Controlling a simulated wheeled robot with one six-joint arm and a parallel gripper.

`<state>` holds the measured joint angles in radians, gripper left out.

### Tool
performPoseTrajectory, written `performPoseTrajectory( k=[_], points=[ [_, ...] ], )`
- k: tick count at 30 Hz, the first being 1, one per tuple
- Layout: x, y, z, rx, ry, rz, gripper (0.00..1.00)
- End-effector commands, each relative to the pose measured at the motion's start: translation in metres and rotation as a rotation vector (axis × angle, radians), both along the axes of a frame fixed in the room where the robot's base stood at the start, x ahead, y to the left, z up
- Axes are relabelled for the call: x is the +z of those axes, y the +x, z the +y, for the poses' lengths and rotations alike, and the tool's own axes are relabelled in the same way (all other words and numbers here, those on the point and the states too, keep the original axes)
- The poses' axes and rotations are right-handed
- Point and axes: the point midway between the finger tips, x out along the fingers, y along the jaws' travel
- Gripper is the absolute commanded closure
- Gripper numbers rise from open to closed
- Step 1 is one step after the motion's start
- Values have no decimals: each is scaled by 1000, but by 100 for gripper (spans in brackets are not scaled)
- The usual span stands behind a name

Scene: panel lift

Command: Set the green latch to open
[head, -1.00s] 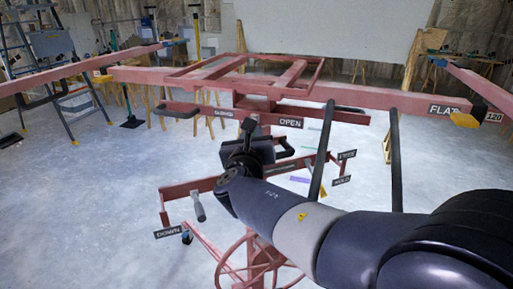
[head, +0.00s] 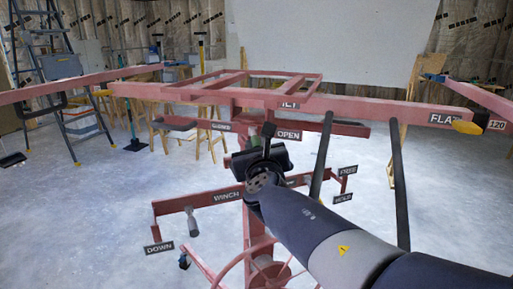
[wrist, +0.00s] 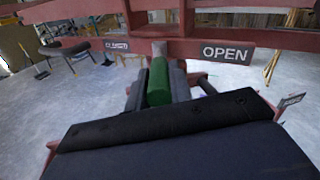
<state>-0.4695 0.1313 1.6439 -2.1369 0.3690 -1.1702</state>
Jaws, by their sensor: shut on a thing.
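The green latch (wrist: 158,82) shows in the wrist view as a short green grip on a grey stem, standing upright below the red crossbar. My gripper (wrist: 160,88) is shut on it, one dark jaw on each side. The latch is between the OPEN label (wrist: 227,53) on the right and a smaller, blurred label (wrist: 116,45) on the left. In the head view my gripper (head: 262,155) is just below and left of the OPEN label (head: 288,135). I cannot make out the green grip there, behind my gripper.
The red panel lift's cradle (head: 245,85) spans above my gripper. Below are the WINCH bar (head: 225,197) with a crank handle, a DOWN label (head: 159,247), and FREE and HOLD labels at right. A ladder (head: 60,75) stands far left. Floor around is mostly clear.

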Motion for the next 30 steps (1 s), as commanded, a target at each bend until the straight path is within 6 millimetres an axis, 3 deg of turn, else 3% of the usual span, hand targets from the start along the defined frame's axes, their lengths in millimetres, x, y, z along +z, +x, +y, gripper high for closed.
performPoseTrajectory(
  k=[2,3,10,20,30],
  points=[
    [1,0,1,2,0,-1,100],
    [1,0,1,2,0,-1,76],
    [0,0,1,1,1,0,58],
    [0,-4,0,1,1,0,58],
    [1,-56,-8,3,3,-2,58]
  ],
)
